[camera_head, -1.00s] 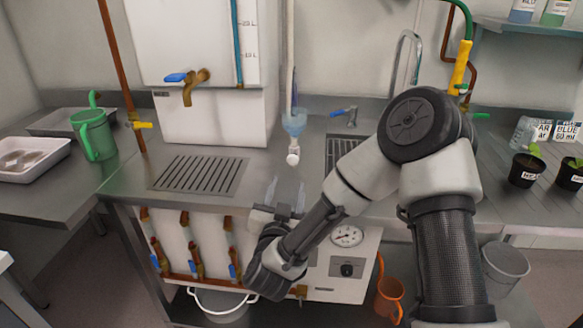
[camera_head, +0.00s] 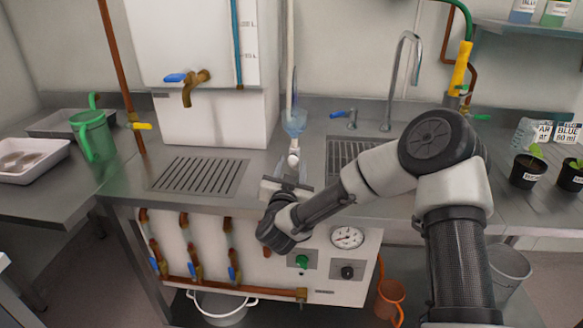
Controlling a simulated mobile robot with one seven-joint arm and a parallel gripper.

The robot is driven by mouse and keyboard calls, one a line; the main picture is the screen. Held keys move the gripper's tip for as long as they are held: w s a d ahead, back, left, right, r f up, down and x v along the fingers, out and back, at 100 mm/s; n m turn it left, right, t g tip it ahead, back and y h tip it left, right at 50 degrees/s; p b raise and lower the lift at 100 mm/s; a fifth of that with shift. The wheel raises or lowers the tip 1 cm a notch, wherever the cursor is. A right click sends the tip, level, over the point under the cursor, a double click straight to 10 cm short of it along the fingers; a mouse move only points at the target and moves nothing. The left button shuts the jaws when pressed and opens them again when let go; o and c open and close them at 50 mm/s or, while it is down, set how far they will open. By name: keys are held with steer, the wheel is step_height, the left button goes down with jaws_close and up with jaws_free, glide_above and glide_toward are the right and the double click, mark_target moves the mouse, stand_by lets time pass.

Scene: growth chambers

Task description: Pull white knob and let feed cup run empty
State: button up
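The feed cup (camera_head: 294,122) is a small translucent funnel with bluish liquid, fixed to a vertical pipe at the back of the steel counter. The white knob (camera_head: 293,160) sits just below it. My gripper (camera_head: 292,176) is right in front of the knob, pointing toward the back wall. Its pale fingers reach up to the knob's sides. I cannot tell whether they touch it or how wide they stand, because the gripper body covers part of them.
A white tank with a brass tap (camera_head: 196,86) stands left of the cup. A drain grate (camera_head: 201,175) lies in the counter, and a sink faucet (camera_head: 404,60) rises to the right. A panel with a gauge (camera_head: 347,237) and a green button (camera_head: 302,261) is below. A white bucket (camera_head: 222,307) stands underneath.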

jaws_close()
steer(key=shift+s+a, duration=0.1)
steer(key=shift+s, duration=1)
steer(key=shift+f, duration=0.1)
steer(key=shift+o, duration=1.3)
jaws_free()
steer(key=s, duration=1.7)
steer(key=shift+s+a+p, duration=0.2)
steer(key=shift+s+p, duration=0.05)
steer(key=shift+p, duration=0.2)
